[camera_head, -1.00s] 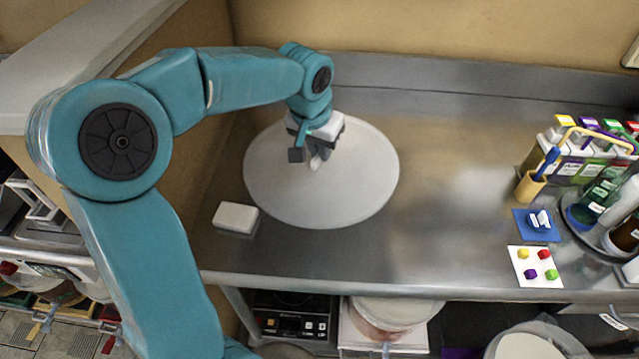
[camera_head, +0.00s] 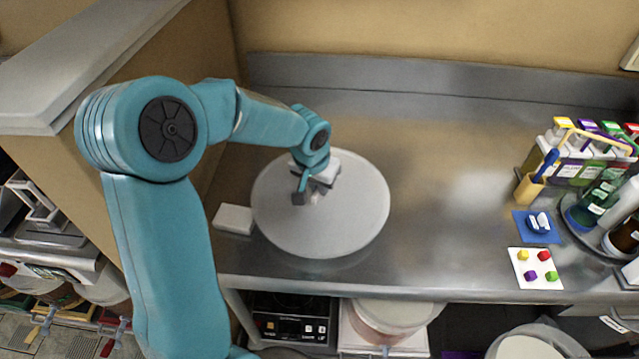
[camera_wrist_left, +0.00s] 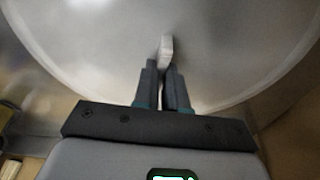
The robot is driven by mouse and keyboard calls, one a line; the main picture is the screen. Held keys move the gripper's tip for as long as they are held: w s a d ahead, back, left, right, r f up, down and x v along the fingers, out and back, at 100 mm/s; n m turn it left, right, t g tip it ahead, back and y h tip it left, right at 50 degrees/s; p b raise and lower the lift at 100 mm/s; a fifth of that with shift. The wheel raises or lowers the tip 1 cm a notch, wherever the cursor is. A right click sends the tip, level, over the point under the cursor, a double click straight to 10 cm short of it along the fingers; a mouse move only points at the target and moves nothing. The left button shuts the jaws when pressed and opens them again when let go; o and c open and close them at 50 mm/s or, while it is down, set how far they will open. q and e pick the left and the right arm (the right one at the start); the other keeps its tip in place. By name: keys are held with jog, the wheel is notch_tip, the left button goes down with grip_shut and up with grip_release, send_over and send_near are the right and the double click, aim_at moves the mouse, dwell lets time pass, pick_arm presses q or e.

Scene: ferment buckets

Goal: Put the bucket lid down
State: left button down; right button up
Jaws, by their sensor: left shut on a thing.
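The bucket lid (camera_head: 345,225) is a large round pale-grey disc over the left part of the steel counter. My left gripper (camera_head: 316,198) is above the lid's middle and is shut on its small upright handle. In the left wrist view, the two dark fingers (camera_wrist_left: 164,88) close on the pale handle (camera_wrist_left: 166,50), and the lid (camera_wrist_left: 225,50) fills most of the picture. The lid looks level and close to the counter; whether it touches the counter cannot be told. My right gripper is not in view.
A white block (camera_head: 234,219) lies at the lid's left edge. The steel counter (camera_head: 440,190) is clear to the right. Farther right are a blue pad (camera_head: 536,226), a white card with colored cubes (camera_head: 535,268), a tan cup (camera_head: 528,187) and a bottle tray (camera_head: 590,235). Buckets (camera_head: 390,318) stand below.

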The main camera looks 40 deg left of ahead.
aim_at(313, 197)
pick_arm(q)
jog(key=shift+w+f+b, duration=0.1)
jog(key=shift+f+b, duration=0.4)
jog(key=shift+f, duration=0.05)
jog(key=c, duration=1.2)
grip_release()
jog(key=shift+r+p, duration=0.55)
jog(key=shift+p, duration=0.05)
jog(key=v, duration=1.2)
jog(key=shift+r, duration=0.1)
jog(key=shift+a, duration=0.1)
